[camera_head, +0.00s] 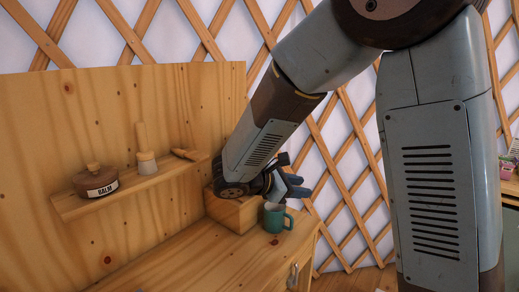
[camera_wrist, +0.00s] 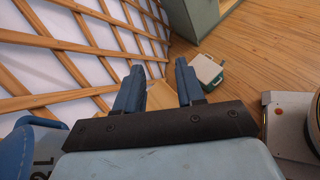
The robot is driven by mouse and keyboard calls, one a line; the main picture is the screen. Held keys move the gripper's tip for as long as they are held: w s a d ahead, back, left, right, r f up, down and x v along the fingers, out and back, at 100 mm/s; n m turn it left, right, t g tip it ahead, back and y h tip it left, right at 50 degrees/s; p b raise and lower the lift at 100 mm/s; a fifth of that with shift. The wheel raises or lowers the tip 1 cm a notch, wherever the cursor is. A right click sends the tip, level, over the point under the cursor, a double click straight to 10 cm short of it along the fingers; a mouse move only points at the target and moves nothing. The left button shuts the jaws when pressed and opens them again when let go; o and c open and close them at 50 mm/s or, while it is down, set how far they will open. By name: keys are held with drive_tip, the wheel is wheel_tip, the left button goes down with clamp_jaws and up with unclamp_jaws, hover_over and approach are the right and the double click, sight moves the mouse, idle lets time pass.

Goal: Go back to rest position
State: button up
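My gripper (camera_head: 292,186) hangs at the end of my bent arm in the head view, above and a little to the right of a teal mug (camera_head: 274,217). In the wrist view its two blue fingers (camera_wrist: 158,88) stand apart with nothing between them, so it is open and empty. The mug stands upright on the wooden desk (camera_head: 205,258), in front of a wooden box (camera_head: 232,211). My arm hides part of the box and the right end of the shelf.
A shelf (camera_head: 130,193) holds a round balm jar (camera_head: 96,181), a brush (camera_head: 145,150) and a small wooden piece (camera_head: 188,154). A lattice wall (camera_head: 345,150) stands behind. In the wrist view, a pale box (camera_wrist: 207,70) lies on the open wooden floor near a grey-green cabinet (camera_wrist: 192,15).

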drive_tip(key=s+d+r+m+y, duration=0.4)
drive_tip(key=s+d+m+y, duration=0.2)
drive_tip(key=s+m, duration=0.4)
drive_tip(key=s+d+r+m+y, duration=0.5)
drive_tip(key=s+d+m+y, duration=0.1)
drive_tip(key=s+m, duration=0.3)
drive_tip(key=shift+s+d+m+g, duration=0.3)
drive_tip(key=shift+s+d+m, duration=0.1)
drive_tip(key=shift+s+d, duration=0.25)
